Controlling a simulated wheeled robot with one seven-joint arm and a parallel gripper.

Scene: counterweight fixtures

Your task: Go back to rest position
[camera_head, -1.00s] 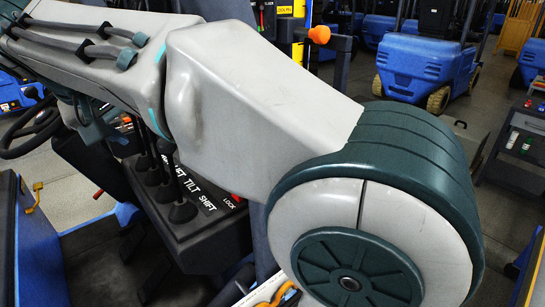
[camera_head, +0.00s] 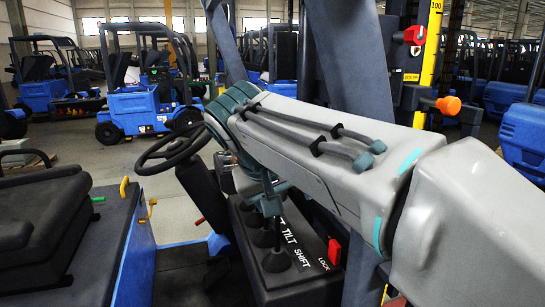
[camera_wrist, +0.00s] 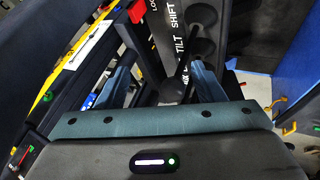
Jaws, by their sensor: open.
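The control box (camera_head: 290,270) with "TILT" and "SHIFT" labels stands in the lower middle of the head view. Several black levers (camera_head: 277,258) rise from it, and a red LOCK switch (camera_head: 334,251) sits at its right. My gripper (camera_wrist: 163,84) is open in the wrist view, its two teal fingers spread. A black lever (camera_wrist: 184,62) shows between the fingers; whether they touch it I cannot tell. In the head view, my forearm crosses above the box, and its teal end hangs down over the levers.
A steering wheel (camera_head: 172,147) stands left of the box. A black seat (camera_head: 40,225) is at the far left. A dark mast post (camera_head: 352,65) and an orange knob (camera_head: 449,105) are close behind my arm. Blue forklifts (camera_head: 145,108) stand on the floor beyond.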

